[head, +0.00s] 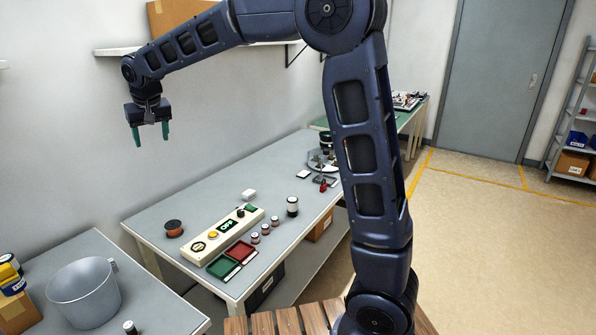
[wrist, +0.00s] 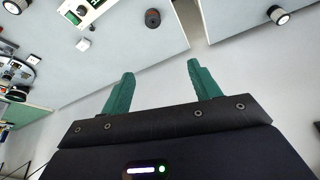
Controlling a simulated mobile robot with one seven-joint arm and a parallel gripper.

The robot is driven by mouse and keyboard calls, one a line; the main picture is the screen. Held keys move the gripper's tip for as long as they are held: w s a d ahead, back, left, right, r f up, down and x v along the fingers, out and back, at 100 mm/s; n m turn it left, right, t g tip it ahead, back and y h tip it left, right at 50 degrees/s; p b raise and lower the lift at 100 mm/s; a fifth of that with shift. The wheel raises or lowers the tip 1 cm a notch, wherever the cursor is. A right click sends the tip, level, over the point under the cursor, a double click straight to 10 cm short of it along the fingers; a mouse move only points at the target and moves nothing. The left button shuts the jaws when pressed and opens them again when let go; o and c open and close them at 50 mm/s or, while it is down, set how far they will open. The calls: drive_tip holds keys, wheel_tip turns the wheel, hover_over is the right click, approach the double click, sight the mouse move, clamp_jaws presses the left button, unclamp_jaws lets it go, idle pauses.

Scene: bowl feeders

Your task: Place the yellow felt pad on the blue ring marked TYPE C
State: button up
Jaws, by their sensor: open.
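My gripper (head: 151,138) is raised high at the left of the head view, in front of the wall and above the tables. It is open and empty, its green fingers pointing down. In the wrist view the two fingers (wrist: 160,73) stand apart with nothing between them. I cannot make out a yellow felt pad in either view. No blue ring marked TYPE C can be made out.
The long grey table (head: 195,205) holds a control box (head: 222,236), green and red trays (head: 222,267), a brown spool (head: 173,229) and several small cylinders. A grey bowl (head: 85,293) stands on the near-left table. A wall shelf (head: 118,50) is close behind my gripper.

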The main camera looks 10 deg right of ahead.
drive_tip(key=s+d+r+m+h, duration=0.1)
drive_tip(key=s+d, duration=0.1)
drive_tip(key=d, duration=1.4)
drive_tip(key=s+d+r+m, duration=0.2)
drive_tip(key=d, duration=1.3)
drive_tip(key=s+d+f+m, duration=0.1)
drive_tip(key=s+d+f, duration=0.2)
drive_tip(key=s+d, duration=0.3)
drive_tip(key=s+d+f+m, duration=0.1)
drive_tip(key=s+d+f, duration=0.2)
drive_tip(key=s+d, duration=0.3)
drive_tip(key=s+d+f+h, duration=0.1)
drive_tip(key=s+d+f, duration=0.2)
drive_tip(key=s+d, duration=0.3)
drive_tip(key=shift+s+d+f+m+t, duration=0.25)
drive_tip(key=shift+s+d+m+t, duration=0.15)
drive_tip(key=shift+d, duration=0.85)
